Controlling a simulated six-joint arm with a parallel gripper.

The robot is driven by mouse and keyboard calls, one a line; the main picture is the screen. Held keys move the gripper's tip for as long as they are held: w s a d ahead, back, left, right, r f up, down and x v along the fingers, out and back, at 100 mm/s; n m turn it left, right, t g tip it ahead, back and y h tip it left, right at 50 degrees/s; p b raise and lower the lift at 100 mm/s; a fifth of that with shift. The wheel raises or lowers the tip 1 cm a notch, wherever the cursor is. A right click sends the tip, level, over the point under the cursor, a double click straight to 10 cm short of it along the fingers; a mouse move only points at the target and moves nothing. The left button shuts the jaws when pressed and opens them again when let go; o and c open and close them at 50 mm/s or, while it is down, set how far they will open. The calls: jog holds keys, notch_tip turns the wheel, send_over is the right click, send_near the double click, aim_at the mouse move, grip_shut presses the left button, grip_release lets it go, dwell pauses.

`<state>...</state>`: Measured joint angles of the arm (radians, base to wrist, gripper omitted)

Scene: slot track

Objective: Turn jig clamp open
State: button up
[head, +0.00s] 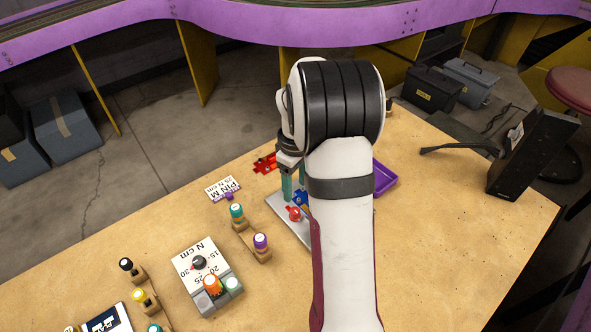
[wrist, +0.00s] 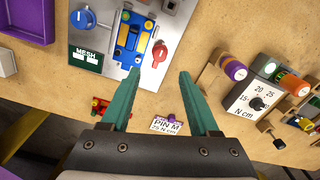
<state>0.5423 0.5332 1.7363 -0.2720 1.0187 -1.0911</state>
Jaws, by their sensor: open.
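The jig is a grey metal plate (wrist: 178,20) holding a blue chassis with yellow parts (wrist: 133,40). A red turn handle (wrist: 160,52), which looks like the jig clamp, stands on the plate beside the chassis; it also shows in the head view (head: 294,213). A blue knob (wrist: 83,18) is on the chassis's other side, above a dark MESH label (wrist: 86,56). My gripper (wrist: 155,73) is open and empty, its teal fingers pointing toward the plate, with the red handle just beyond the fingertips. In the head view my arm hides much of the jig.
A purple tray (head: 384,179) lies beyond the jig. A red part (head: 264,163) and a PIN M card (head: 224,189) lie nearby. Screwdrivers in a wooden rack (head: 248,241) and an N cm torque box (head: 207,276) stand to the left.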

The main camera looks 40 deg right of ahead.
notch_tip(320, 180, up, 6)
dwell(0.5)
